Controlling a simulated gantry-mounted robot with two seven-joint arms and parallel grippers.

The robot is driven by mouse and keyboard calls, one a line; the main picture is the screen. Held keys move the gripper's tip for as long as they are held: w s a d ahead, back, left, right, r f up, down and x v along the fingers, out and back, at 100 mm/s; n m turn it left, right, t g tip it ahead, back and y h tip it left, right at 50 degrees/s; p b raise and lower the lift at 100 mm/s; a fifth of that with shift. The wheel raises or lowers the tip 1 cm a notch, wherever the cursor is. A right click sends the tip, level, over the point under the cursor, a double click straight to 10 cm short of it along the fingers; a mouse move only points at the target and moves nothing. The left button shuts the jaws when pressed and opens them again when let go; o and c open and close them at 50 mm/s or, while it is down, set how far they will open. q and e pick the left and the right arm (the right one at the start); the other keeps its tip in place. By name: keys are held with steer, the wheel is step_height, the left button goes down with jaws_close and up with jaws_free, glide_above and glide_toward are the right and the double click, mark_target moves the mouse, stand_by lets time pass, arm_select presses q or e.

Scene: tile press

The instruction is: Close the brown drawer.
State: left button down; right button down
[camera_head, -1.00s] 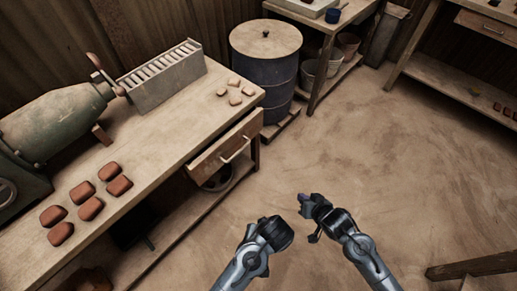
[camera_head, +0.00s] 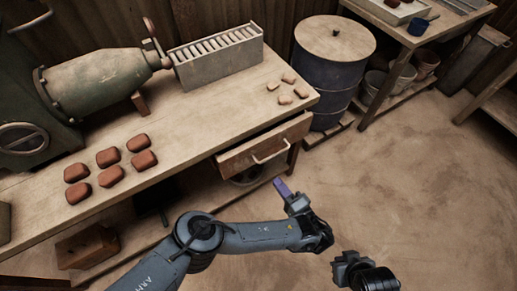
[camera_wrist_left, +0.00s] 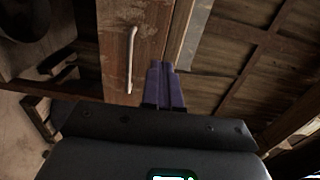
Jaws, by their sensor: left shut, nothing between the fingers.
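The brown drawer (camera_head: 240,161) hangs under the right end of the wooden workbench and stands partly open, its front out from the bench edge. Its pale bar handle (camera_head: 271,153) is on the front. My left gripper (camera_head: 281,187) has purple fingers, shut and empty, just below and in front of the drawer. In the left wrist view the shut fingers (camera_wrist_left: 165,83) point toward the drawer front (camera_wrist_left: 150,35), beside its handle (camera_wrist_left: 130,60); I cannot tell whether they touch it. My right gripper (camera_head: 345,266) is low in the head view, away from the drawer, its fingers unclear.
The workbench (camera_head: 200,135) carries several red-brown tiles (camera_head: 111,176), several pale pieces (camera_head: 286,99), a slotted grey rack (camera_head: 218,56) and a green machine (camera_head: 100,80). A blue drum (camera_head: 333,75) stands right of the drawer. The floor (camera_head: 410,190) in front is open.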

arm_select(q)
steer(key=b, duration=0.8)
glide_toward(254, 147)
steer(key=shift+t, duration=0.3)
steer(key=x, duration=0.7)
steer(key=shift+s+f, duration=0.1)
steer(key=shift+f, duration=0.05)
